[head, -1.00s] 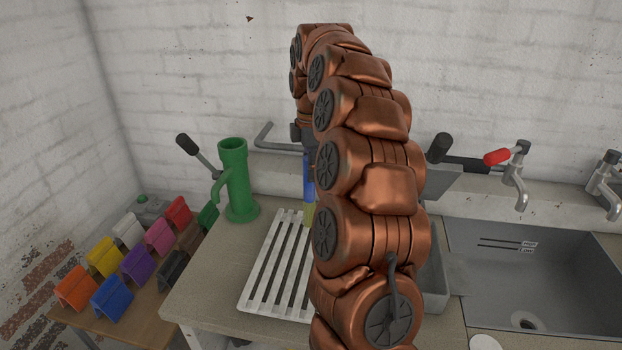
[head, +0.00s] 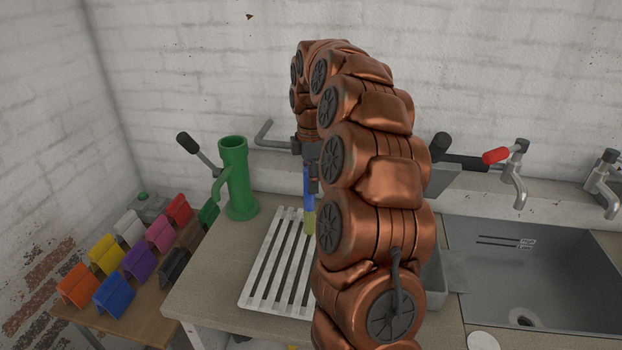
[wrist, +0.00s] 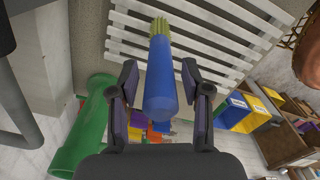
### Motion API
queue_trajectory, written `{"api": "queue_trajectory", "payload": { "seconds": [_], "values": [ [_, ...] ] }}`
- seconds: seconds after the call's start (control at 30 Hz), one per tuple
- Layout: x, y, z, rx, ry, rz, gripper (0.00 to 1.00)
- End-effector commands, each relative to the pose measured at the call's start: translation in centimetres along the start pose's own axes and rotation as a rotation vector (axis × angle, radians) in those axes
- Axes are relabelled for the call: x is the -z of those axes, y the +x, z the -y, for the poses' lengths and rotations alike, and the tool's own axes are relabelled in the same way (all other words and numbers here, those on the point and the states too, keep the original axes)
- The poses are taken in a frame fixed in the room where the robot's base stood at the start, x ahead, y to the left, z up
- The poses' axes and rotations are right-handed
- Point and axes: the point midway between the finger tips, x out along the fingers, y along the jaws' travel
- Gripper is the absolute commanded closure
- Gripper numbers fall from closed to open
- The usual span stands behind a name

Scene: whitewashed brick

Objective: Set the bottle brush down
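The bottle brush (head: 309,200) has a blue handle and yellow-green bristles. It is upright, bristles down, over the right part of the white slatted rack (head: 262,258). I cannot tell for certain whether the bristles rest on the slats. In the wrist view the brush (wrist: 161,85) lies between the fingers of my gripper (wrist: 160,78), handle end towards the camera. The fingers stand apart with a visible gap beside the handle, so my gripper looks open around it. In the head view my gripper (head: 311,172) is partly hidden behind my arm.
A green pipe-like stand (head: 237,180) with a dark-handled lever is left of the rack. Several coloured folded holders (head: 140,262) sit on a lower wooden table at left. A grey sink (head: 535,265) with taps is at right. The counter's front left is clear.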

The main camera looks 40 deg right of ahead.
Motion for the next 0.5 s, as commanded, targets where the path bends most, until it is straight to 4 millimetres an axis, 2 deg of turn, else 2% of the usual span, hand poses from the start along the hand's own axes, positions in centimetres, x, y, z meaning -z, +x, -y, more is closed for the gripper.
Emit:
{"api": "queue_trajectory", "payload": {
  "seconds": [0.3, 0.5],
  "values": [
    [0.0, -0.07, -0.01, 0.0, 0.0, 0.0, 0.46],
    [-0.02, -0.89, -0.18, -0.006, 0.001, 0.0, 0.46]
  ]
}}
